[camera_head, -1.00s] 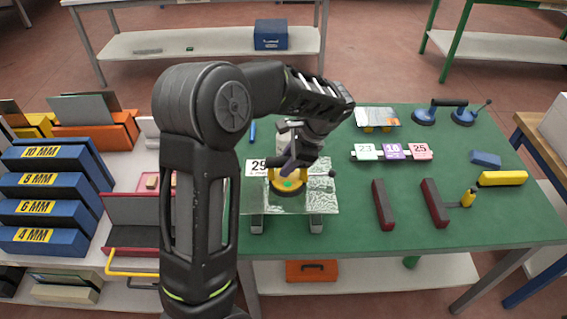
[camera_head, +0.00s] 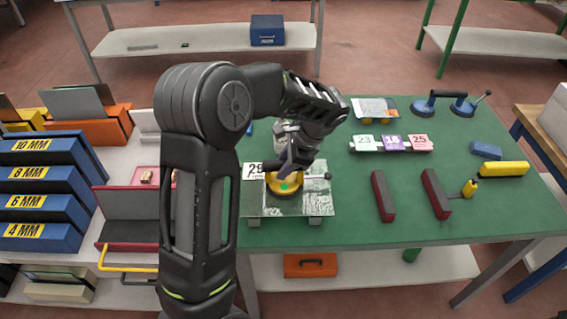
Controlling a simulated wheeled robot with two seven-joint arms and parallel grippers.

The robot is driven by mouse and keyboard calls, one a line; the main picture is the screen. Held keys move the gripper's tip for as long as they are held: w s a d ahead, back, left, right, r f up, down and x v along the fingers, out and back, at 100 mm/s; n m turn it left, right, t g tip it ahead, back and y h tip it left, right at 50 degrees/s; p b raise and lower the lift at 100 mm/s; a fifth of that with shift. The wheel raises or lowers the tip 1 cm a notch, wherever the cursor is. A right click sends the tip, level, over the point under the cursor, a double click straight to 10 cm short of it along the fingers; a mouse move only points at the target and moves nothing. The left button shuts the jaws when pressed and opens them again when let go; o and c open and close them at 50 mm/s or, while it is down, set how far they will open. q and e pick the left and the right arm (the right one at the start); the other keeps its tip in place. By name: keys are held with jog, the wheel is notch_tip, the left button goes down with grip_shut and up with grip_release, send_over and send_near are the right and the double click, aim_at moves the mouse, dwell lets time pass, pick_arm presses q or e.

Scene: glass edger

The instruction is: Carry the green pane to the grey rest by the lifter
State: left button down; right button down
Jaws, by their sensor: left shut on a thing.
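My left gripper (camera_head: 290,167) is shut on a yellow and black suction cup (camera_head: 284,183), partly hidden behind the gripper. The cup sits on a see-through greenish pane (camera_head: 262,207) with whitish texture on its right side. The pane lies level over two grey bars, left (camera_head: 252,222) and right (camera_head: 315,221), whose front ends stick out below it. I cannot tell whether pane and bars touch. A blue two-cup lifter (camera_head: 445,106) stands at the table's back right. Two dark bars with red, left (camera_head: 383,196) and right (camera_head: 436,194), lie right of the pane. My right gripper is out of view.
A strip with numbered tags (camera_head: 391,144) lies behind the dark bars. A blue block (camera_head: 485,150) and a yellow bar (camera_head: 500,168) lie at right. A red rack (camera_head: 130,231) and blue bins (camera_head: 40,208) stand at left. The green table (camera_head: 355,228) is clear near its front.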

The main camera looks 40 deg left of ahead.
pick_arm(q)
jog(key=shift+f+b, duration=0.5)
jog(key=shift+f, duration=0.5)
jog(key=shift+f, duration=0.35)
dwell(0.3)
jog(key=c, duration=1.2)
grip_release()
jog(key=shift+c, duration=0.2)
jog(key=shift+o, duration=1.1)
jog(key=shift+s+f+b, duration=0.1)
jog(key=shift+f+b, duration=0.05)
jog(key=shift+b, duration=0.15)
jog(key=b+v, duration=0.1)
jog(key=v, duration=0.7)
